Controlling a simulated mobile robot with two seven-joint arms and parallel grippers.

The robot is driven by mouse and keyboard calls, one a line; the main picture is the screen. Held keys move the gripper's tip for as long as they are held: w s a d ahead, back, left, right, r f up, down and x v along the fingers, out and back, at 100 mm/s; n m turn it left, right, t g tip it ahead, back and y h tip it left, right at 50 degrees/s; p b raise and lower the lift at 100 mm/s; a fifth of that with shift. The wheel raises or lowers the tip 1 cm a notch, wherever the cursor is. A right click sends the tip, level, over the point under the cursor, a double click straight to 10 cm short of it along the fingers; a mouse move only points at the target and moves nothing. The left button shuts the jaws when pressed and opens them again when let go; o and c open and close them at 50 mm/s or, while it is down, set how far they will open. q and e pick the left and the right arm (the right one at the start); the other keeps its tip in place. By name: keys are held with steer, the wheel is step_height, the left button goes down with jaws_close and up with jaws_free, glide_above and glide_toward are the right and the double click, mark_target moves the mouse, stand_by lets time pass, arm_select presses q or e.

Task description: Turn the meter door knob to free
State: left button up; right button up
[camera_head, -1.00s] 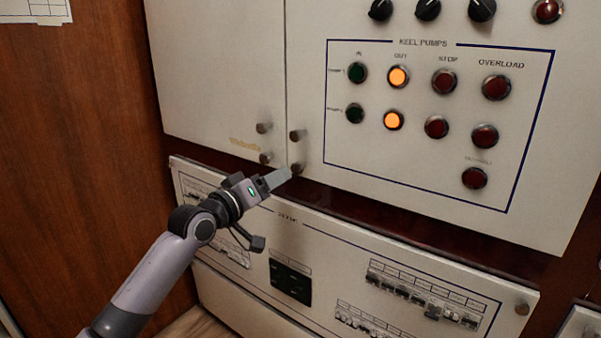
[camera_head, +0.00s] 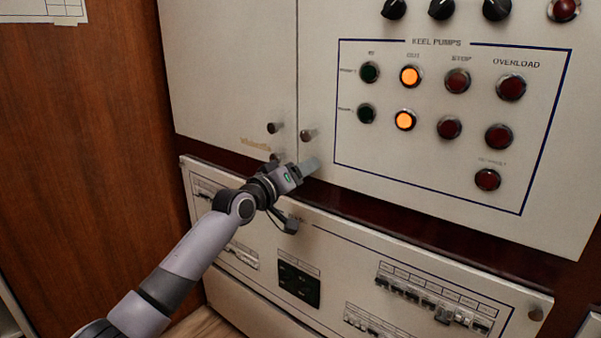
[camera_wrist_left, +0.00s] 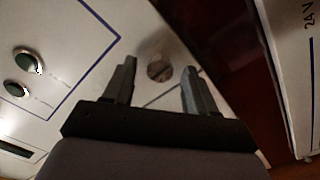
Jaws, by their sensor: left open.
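Small round metal knobs sit by the seam between two cream cabinet doors. In the head view I see an upper left knob (camera_head: 273,127), a lower left knob (camera_head: 277,157) and an upper right knob (camera_head: 307,135). The lower right knob is hidden behind my left gripper (camera_head: 308,167). I cannot tell which knob belongs to the meter door. My right gripper is not in view.
The keel pumps panel (camera_head: 450,225) with lit orange lamps (camera_head: 410,75) and several buttons is on the right door. Below is a breaker panel (camera_head: 350,250) with rows of switches (camera_head: 430,298) and a corner knob (camera_head: 536,313). A wooden wall (camera_head: 90,150) stands at left.

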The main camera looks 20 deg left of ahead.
arm_select(q)
jaws_close()
steer(key=c, duration=1.1)
jaws_free()
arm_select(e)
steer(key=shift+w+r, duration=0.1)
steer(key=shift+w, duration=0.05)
arm_select(q)
steer(key=shift+o, duration=0.2)
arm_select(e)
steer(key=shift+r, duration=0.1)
arm_select(q)
steer(key=shift+n+p, duration=5.25)
steer(key=shift+n, duration=3.65)
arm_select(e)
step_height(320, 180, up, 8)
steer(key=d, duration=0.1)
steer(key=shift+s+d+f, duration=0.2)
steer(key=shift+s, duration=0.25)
arm_select(q)
steer(key=shift+f, duration=0.1)
